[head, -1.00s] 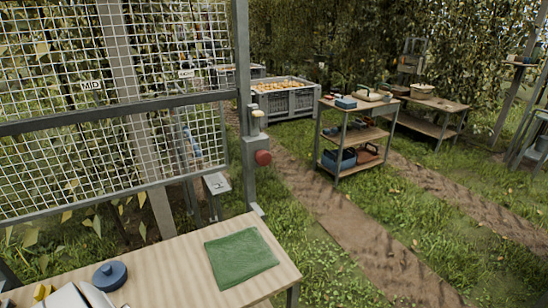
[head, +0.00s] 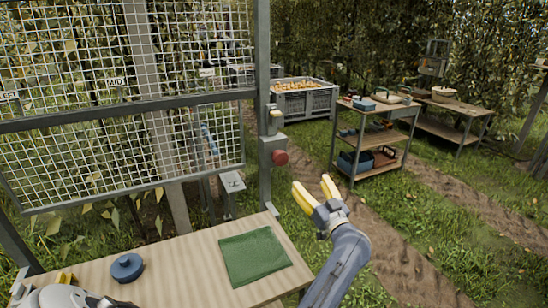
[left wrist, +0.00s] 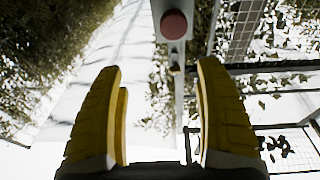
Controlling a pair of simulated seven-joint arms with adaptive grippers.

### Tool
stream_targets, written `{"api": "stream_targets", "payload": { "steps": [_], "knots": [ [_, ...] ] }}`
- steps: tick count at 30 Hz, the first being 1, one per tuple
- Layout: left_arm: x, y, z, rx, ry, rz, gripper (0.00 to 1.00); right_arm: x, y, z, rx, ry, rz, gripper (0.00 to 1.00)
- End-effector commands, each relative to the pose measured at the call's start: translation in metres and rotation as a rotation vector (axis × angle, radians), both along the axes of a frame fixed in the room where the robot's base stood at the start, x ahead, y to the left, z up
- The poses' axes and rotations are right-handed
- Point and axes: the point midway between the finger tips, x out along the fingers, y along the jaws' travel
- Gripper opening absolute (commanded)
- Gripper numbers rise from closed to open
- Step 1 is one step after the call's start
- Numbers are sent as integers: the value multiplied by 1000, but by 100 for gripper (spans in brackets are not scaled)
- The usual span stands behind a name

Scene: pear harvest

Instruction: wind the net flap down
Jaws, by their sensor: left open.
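The net flap (head: 90,160) is a white mesh panel in a grey frame at the left of the head view. Its bottom bar hangs a little above the grass, behind the bench. A small MID label (head: 115,82) shows on the upper mesh. A grey box on the post carries a round red knob (head: 280,158), which also shows at the top of the left wrist view (left wrist: 174,24). My left gripper (head: 314,187), with yellow fingers, is open and empty, to the right of and below the knob in the head view, apart from it.
A grey post (head: 264,60) stands beside the flap. A crate of pears (head: 305,103) and a shelf cart (head: 372,140) stand behind. Grass and a dirt path lie right.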

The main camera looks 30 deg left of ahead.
Motion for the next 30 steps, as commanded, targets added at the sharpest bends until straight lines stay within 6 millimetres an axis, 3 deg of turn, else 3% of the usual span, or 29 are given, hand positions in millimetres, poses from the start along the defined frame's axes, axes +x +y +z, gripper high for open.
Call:
{"api": "stream_targets", "payload": {
  "steps": [4, 14, 30],
  "knots": [
    [-7, 5, 16, -97, 39, 34, 72, 0, 2, 0, 1, 0, -1, 0],
    [-6, 15, 22, -165, 88, 42, 72, 0, 8, 0, 8, 0, -2, 0],
    [43, 94, 23, -162, 88, 42, 72, 1, 3, 0, 4, -1, -1, 0]
  ]
}}
